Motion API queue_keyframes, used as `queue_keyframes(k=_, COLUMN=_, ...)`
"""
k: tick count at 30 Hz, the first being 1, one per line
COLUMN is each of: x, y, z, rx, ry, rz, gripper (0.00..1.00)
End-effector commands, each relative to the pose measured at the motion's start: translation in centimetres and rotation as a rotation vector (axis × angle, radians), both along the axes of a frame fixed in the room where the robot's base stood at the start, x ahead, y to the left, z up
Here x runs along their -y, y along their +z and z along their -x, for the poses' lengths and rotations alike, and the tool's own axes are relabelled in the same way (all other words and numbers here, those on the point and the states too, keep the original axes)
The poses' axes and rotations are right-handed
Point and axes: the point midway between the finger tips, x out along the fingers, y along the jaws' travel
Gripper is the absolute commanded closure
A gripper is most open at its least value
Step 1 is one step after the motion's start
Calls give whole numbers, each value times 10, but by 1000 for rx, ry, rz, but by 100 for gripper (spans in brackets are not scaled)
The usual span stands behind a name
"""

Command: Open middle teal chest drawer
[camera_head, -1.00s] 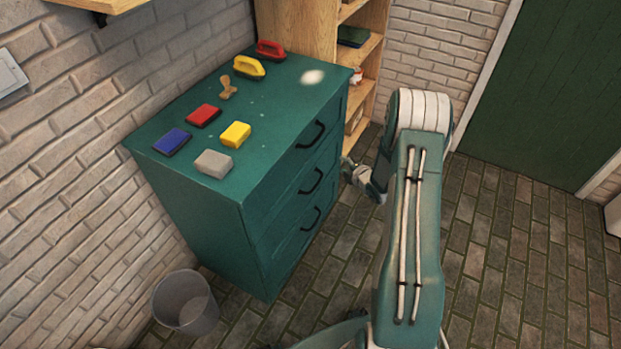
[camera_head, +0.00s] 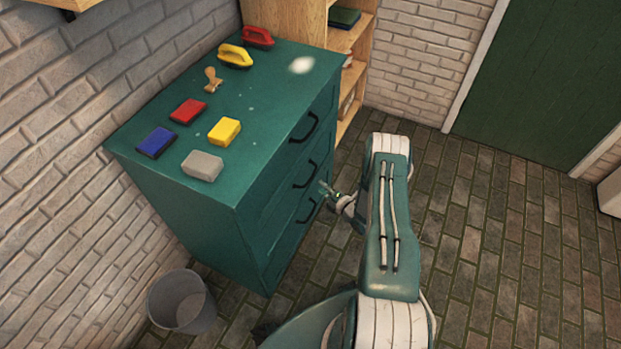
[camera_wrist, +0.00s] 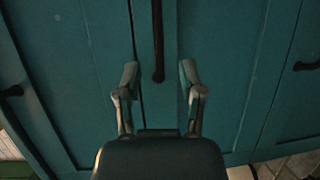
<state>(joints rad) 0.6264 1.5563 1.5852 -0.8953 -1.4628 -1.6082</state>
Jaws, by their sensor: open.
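The teal chest (camera_head: 190,225) stands against the brick wall with its drawer fronts facing right, and all drawers look shut. The middle drawer's black handle (camera_head: 304,174) sits between the top handle (camera_head: 305,128) and the bottom handle (camera_head: 306,211). My gripper (camera_head: 325,187) is just in front of the drawer fronts, near the middle handle's height. In the wrist view my gripper (camera_wrist: 159,74) is open, and a dark handle (camera_wrist: 157,40) shows between its fingertips. I cannot tell whether either finger touches it.
Red, blue, yellow and grey blocks, a stamp and handled tools lie on the chest top. A grey bin (camera_head: 182,302) stands at the chest's near left. A wooden shelf (camera_head: 358,75) stands behind. The brick floor (camera_head: 490,240) on the right is clear.

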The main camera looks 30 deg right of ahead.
Motion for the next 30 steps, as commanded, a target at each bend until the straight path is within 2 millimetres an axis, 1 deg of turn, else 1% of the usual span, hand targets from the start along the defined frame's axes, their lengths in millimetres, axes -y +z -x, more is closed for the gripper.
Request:
queue_keyframes(k=1, x=-4, y=-1, z=-10, rx=2, ry=4, rz=0, gripper=50)
queue_keyframes(k=3, x=-7, y=-3, z=-22, rx=1, ry=3, rz=0, gripper=50)
queue_keyframes(k=9, x=-14, y=-6, z=-50, rx=0, ry=1, rz=-1, gripper=50)
queue_keyframes(k=14, x=-17, y=-7, z=-59, rx=-1, ry=-1, rz=-2, gripper=50)
queue_keyframes(k=21, x=-17, y=-7, z=-60, rx=-1, ry=-1, rz=-2, gripper=50)
queue_keyframes(k=22, x=-17, y=-7, z=-60, rx=-1, ry=-1, rz=-2, gripper=59)
queue_keyframes(k=23, x=-17, y=-7, z=-60, rx=-1, ry=-1, rz=-2, gripper=72)
queue_keyframes(k=24, x=-17, y=-7, z=-60, rx=-1, ry=-1, rz=-2, gripper=90)
queue_keyframes(k=25, x=-17, y=-7, z=-60, rx=-1, ry=-1, rz=-2, gripper=100)
queue_keyframes(k=30, x=-17, y=-7, z=-60, rx=-3, ry=-1, rz=-2, gripper=100)
